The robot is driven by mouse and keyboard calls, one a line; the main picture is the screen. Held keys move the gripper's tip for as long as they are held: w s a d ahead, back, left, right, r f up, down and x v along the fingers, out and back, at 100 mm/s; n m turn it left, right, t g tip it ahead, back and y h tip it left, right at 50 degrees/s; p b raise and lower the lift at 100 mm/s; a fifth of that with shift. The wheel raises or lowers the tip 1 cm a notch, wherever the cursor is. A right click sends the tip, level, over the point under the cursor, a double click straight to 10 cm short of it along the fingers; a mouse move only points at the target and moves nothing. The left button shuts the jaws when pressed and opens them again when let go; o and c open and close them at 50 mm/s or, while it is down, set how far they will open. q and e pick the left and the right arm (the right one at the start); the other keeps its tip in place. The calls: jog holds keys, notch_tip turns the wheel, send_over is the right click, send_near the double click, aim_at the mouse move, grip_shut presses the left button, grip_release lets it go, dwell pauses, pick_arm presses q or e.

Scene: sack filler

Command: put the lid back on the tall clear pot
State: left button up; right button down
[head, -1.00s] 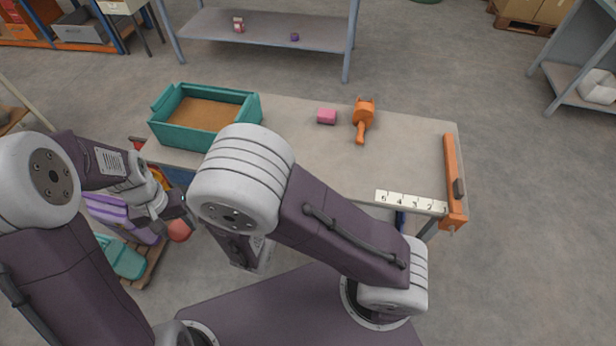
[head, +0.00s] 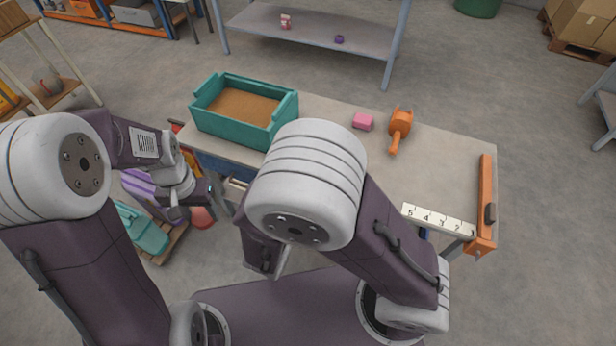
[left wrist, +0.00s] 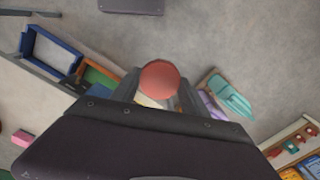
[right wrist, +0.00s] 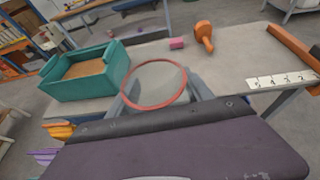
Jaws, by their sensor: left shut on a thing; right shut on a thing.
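My left gripper (head: 190,203) is low at the left of the table in the head view. It is shut on a round salmon-red thing (left wrist: 160,78), which looks like the lid and also shows below the gripper in the head view (head: 203,217). My right gripper (right wrist: 162,92) is shut on a round, see-through thing with a red rim (right wrist: 154,106), which looks like the clear pot seen from its end. Whether that end is open, I cannot tell. In the head view my right arm hides this gripper and what it holds. The two held things are apart.
The table (head: 335,112) bears a teal bin (head: 222,120) with tan filling, a pink block (head: 362,122), an orange tool (head: 400,127), a numbered strip (head: 437,219) and an orange bar (head: 484,200). A teal container (head: 142,229) and purple bundles stand low at the left.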

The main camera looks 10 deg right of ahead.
pick_arm(q)
jog(key=w+d+r+m, duration=0.4)
jog(key=d+r+m, duration=0.2)
jog(key=d+r, duration=0.6)
jog(key=s+d+r+m, duration=0.2)
jog(key=d+r, duration=0.2)
jog(key=d, duration=0.2)
jog(key=s+d+r+m, duration=0.3)
jog(key=d+r, duration=0.2)
jog(key=d, duration=0.2)
jog(key=shift+s+d+r, duration=0.2)
jog(key=shift+s+d, duration=0.1)
jog(key=shift+f, duration=2.05)
jog(key=shift+f, duration=0.9)
